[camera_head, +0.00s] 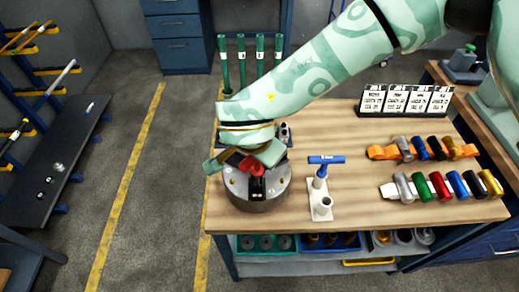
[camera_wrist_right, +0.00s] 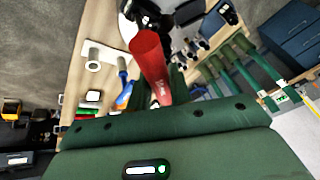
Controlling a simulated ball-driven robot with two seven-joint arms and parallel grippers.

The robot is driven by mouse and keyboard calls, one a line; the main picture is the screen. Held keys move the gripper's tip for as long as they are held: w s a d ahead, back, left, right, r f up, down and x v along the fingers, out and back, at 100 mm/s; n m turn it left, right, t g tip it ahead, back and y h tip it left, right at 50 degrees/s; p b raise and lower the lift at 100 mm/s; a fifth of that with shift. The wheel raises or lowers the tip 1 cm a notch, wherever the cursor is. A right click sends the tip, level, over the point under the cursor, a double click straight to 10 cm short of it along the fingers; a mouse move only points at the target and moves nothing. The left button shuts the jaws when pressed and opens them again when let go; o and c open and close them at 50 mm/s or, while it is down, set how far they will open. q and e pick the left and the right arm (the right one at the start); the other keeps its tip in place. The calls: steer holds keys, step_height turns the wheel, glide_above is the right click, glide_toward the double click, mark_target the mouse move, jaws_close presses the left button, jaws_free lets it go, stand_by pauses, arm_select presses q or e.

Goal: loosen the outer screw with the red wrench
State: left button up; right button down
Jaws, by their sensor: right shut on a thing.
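My right gripper (camera_head: 250,160) hangs over the left end of the bench, above the round metal chuck (camera_head: 240,203) with its black jaw. It is shut on the red wrench (camera_head: 252,168), whose red part shows just above the chuck. In the right wrist view the red wrench (camera_wrist_right: 149,65) sticks out from the gripper toward dark parts at the top. I cannot tell whether its tip sits in a screw. The outer screw cannot be made out; the gripper and wrench cover part of the chuck. My left gripper is not in view.
A white holder (camera_head: 322,207) with a blue T-handled wrench (camera_head: 326,160) stands right of the chuck. Rows of coloured pieces (camera_head: 448,187) lie on the right of the bench (camera_head: 350,240). Green upright bars (camera_head: 260,55) stand behind. Label cards (camera_head: 398,99) stand at the back.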

steer(key=shift+n+y, duration=0.5)
steer(key=shift+n, duration=0.7)
steer(key=shift+b, duration=0.3)
steer(key=shift+w+a+n+y, duration=0.1)
steer(key=shift+n+y, duration=0.3)
steer(key=shift+n, duration=1)
steer(key=shift+y, duration=0.3)
steer(key=shift+a+n+y, duration=0.1)
steer(key=shift+n+y, duration=0.2)
steer(key=shift+n, duration=0.7)
steer(key=shift+b, duration=0.5)
